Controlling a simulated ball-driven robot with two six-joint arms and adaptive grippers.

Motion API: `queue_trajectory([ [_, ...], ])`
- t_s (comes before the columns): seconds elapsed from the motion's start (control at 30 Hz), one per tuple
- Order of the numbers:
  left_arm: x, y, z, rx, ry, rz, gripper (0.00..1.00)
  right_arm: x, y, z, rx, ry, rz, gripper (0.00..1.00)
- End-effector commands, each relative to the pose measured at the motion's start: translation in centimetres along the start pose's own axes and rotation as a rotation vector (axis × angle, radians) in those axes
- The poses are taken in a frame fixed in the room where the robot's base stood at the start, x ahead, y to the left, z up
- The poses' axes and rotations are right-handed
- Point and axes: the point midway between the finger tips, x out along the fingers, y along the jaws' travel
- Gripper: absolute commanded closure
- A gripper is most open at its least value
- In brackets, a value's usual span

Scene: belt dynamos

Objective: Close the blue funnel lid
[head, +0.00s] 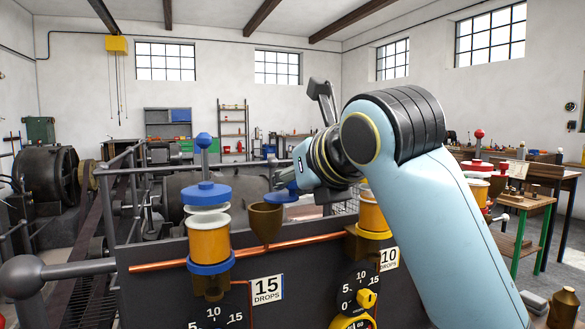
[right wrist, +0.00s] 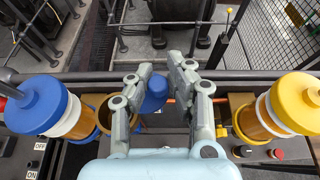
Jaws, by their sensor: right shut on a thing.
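The blue funnel lid (head: 281,197) is a small blue disc at the right of the brown funnel (head: 265,222) in the head view. It also shows between the finger pads in the right wrist view (right wrist: 154,92). The lid is swung out to the side, and the funnel's mouth (right wrist: 104,112) shows uncovered in the right wrist view. My right gripper (head: 286,182) is shut on the lid. In the head view, its fingers are partly hidden by my wrist. My left gripper is not in view.
An amber oiler with a blue cap (head: 207,192) stands just left of the funnel. Another with a yellow cap (right wrist: 296,102) stands to the right. A copper pipe (head: 165,265) runs along the dark panel below. A grey railing (head: 70,270) is at left.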

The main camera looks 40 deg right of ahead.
Motion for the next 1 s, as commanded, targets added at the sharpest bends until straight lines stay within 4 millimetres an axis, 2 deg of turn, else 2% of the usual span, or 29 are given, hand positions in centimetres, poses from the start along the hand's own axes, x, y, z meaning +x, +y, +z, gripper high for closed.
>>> queue_trajectory([
  [0.03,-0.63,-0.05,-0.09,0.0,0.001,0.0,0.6,-0.2,0.28,0.05,0.014,0.006,-0.007,1.0],
  [0.2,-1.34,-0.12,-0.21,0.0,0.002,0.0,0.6,-0.33,0.31,-0.05,0.029,0.003,-0.047,1.0],
  [0.73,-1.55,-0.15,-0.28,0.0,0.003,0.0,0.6,-0.3,0.3,-0.19,0.034,0.0,-0.068,1.0],
  [0.77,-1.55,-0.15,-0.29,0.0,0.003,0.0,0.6,-0.3,0.3,-0.19,0.034,0.0,-0.068,0.82],
  [0.8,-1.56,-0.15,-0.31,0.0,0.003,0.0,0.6,-0.3,0.3,-0.19,0.034,0.0,-0.068,0.77],
  [0.93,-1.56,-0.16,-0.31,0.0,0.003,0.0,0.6,-0.3,0.26,-0.17,0.033,-0.001,-0.069,0.6],
  [1.0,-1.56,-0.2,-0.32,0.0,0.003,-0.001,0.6,-0.31,0.24,-0.17,0.033,-0.001,-0.07,0.59],
])
